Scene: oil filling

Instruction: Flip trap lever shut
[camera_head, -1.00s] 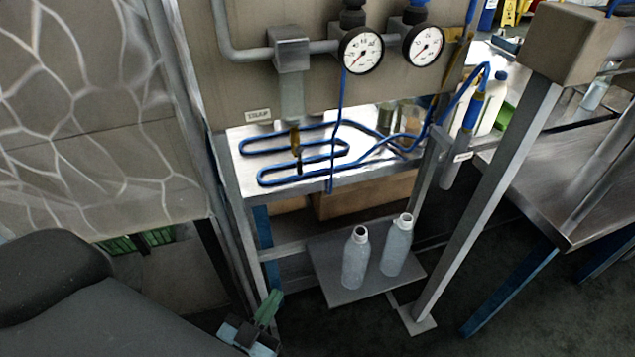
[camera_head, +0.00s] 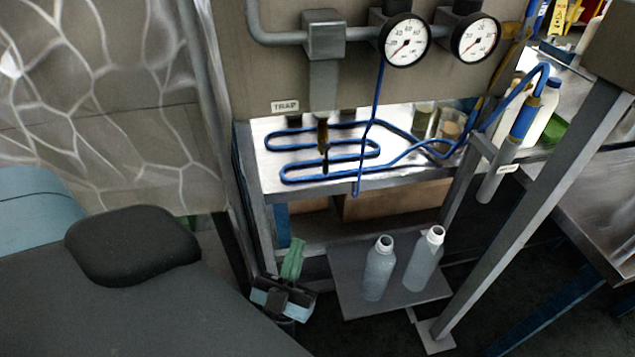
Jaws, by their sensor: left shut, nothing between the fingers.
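The trap is a grey pipe body (camera_head: 323,88) hanging below a square block on the panel, beside a label reading TRAP (camera_head: 285,106). A thin dark and brownish part (camera_head: 323,146) hangs beneath it, over the blue hose. I cannot tell whether that part is the lever or how it is set. My left gripper (camera_head: 296,246), with green fingers, is shut and empty. It is low in front of the bench frame, left of the lower shelf and well below the trap. My right gripper is not in view.
Two gauges (camera_head: 405,40) sit on the panel right of the trap. Blue hose (camera_head: 330,172) loops over the steel bench. Two translucent bottles (camera_head: 378,270) stand on the lower shelf (camera_head: 350,296). A slanted metal post (camera_head: 530,225) rises at the right.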

